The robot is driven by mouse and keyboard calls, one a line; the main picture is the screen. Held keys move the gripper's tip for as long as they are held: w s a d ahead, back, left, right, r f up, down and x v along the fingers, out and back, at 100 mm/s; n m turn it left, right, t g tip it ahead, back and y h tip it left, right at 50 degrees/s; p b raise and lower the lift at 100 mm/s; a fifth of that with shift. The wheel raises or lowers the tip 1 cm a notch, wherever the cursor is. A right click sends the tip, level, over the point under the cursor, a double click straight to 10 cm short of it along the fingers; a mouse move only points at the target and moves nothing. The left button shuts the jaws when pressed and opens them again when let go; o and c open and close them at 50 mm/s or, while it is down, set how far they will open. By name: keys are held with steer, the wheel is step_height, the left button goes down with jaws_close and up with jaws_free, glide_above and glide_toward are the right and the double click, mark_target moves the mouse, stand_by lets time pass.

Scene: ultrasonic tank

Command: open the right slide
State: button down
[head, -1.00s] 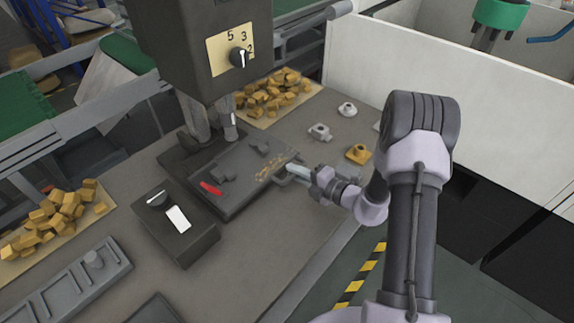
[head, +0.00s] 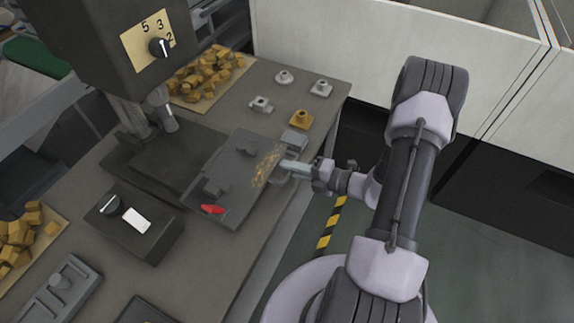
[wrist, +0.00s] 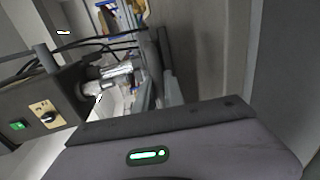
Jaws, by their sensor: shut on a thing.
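The right slide is a dark grey plate (head: 228,163) on the bench beside the machine. It stands out to the right of the dark bed (head: 165,160) under the machine head. Grey blocks, brass-coloured shavings and a red piece (head: 212,209) are on it. A handle (head: 284,179) sits at its right edge. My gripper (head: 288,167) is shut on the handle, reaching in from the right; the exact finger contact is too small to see.
The machine head with a numbered dial (head: 159,47) stands at upper left. A control box (head: 134,229) is in front of the bed. Small metal parts (head: 301,119) stand behind the slide. Yellow blocks lie on mats (head: 207,103).

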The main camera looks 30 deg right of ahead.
steer(key=c, duration=1.5)
jaws_free()
steer(key=shift+w, duration=0.1)
steer(key=shift+o, duration=0.2)
steer(key=p+v, duration=0.3)
steer(key=v, duration=1.4)
steer(key=shift+s+p, duration=0.25)
steer(key=shift+p, duration=0.05)
